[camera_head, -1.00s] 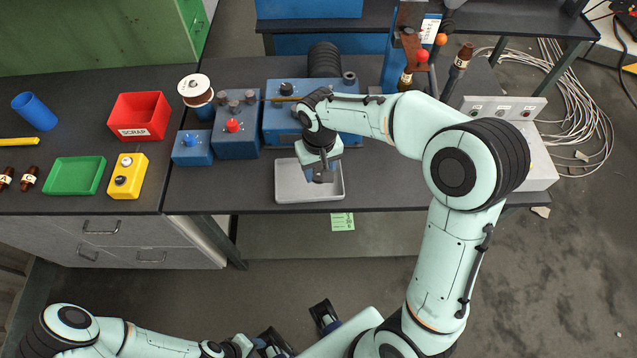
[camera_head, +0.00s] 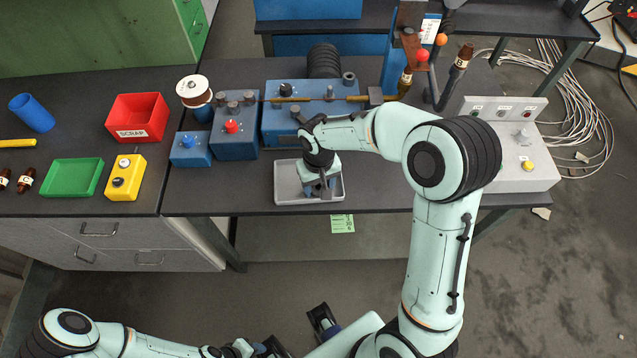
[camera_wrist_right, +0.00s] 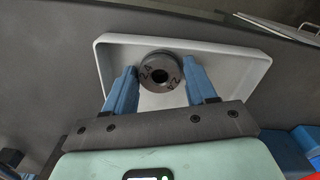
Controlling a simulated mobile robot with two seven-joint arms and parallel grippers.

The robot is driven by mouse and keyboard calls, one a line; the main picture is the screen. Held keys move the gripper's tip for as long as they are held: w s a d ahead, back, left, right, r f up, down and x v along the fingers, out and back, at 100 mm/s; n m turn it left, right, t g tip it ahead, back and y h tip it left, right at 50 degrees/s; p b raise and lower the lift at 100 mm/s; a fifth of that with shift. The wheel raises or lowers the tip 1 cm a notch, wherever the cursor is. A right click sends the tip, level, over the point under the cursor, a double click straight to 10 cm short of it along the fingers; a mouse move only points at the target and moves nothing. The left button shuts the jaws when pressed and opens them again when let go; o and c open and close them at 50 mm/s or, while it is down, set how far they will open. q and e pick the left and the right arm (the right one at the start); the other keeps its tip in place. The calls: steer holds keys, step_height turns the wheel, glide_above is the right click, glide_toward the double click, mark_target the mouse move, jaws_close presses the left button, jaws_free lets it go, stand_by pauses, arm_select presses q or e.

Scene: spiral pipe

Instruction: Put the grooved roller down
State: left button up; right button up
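The grooved roller (camera_wrist_right: 160,74) is a dark grey ring with a centre hole and markings on its face. In the right wrist view it sits between the two blue fingers of my right gripper (camera_wrist_right: 160,84), which appear to touch its sides. Behind it is the pale grey tray (camera_wrist_right: 245,68). In the head view my right gripper (camera_head: 320,190) is down inside this tray (camera_head: 286,180), and the roller is mostly hidden there. I cannot tell whether the roller touches the tray floor. My left gripper (camera_head: 255,347) is low at the bottom edge, far from the bench; its fingers are unclear.
Blue fixtures (camera_head: 235,140) with knobs stand behind the tray. A grey control box (camera_head: 510,165) is to the right. A red scrap bin (camera_head: 137,118), a green tray (camera_head: 71,177) and a yellow button box (camera_head: 124,178) are at left. The bench front edge is close to the tray.

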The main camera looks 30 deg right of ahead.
steer(key=shift+o, duration=1)
steer(key=shift+r, duration=0.3)
step_height(320, 180, up, 12)
steer(key=p, duration=0.1)
steer(key=shift+p, duration=0.3)
steer(key=shift+f, duration=0.1)
